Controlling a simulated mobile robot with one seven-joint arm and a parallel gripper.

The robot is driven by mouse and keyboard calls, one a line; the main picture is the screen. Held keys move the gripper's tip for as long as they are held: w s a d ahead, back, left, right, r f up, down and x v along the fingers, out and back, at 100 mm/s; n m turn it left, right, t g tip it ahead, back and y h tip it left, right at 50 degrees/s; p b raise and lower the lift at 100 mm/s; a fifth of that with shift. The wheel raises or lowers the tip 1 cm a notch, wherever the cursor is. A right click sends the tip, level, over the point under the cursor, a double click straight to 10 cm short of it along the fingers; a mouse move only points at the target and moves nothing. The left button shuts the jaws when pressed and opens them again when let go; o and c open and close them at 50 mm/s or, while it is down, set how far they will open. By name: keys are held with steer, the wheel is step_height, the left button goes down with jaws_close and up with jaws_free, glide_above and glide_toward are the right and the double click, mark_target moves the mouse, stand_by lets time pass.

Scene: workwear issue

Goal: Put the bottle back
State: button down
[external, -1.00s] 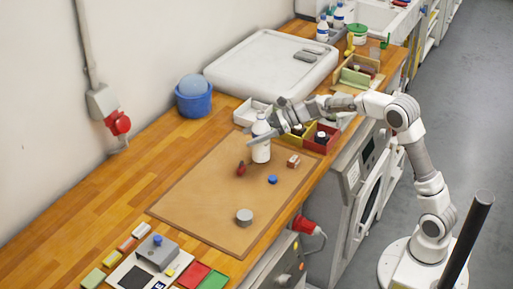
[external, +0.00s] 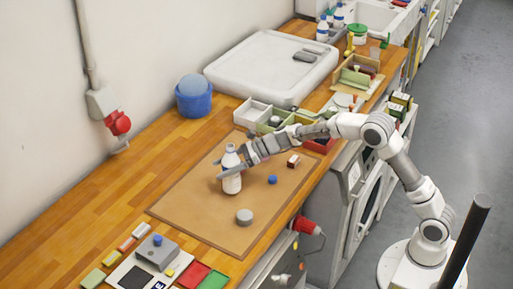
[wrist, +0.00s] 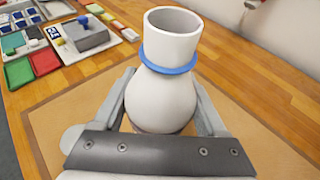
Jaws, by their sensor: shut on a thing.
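A white bottle (external: 231,181) with a blue ring round its neck stands upright over the left part of the brown mat (external: 190,205). My gripper (external: 229,172) is shut on its body from the right. In the wrist view the bottle (wrist: 165,95) sits between both fingers, its wide top uncapped and its base hidden. I cannot tell whether its base touches the mat. A small blue cap-like piece (external: 272,180) lies on the mat to the right. Other white and blue bottles (external: 322,32) stand at the far end of the counter.
A grey round piece (external: 244,216) and a small reddish block (external: 293,160) lie on the mat. Open bins (external: 252,113) stand behind my arm. A blue tub (external: 194,98) is by the wall, and a panel with coloured cards (external: 155,252) is at the front left.

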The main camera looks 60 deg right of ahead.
steer(key=shift+f+b, duration=0.35)
steer(key=shift+f, duration=1.35)
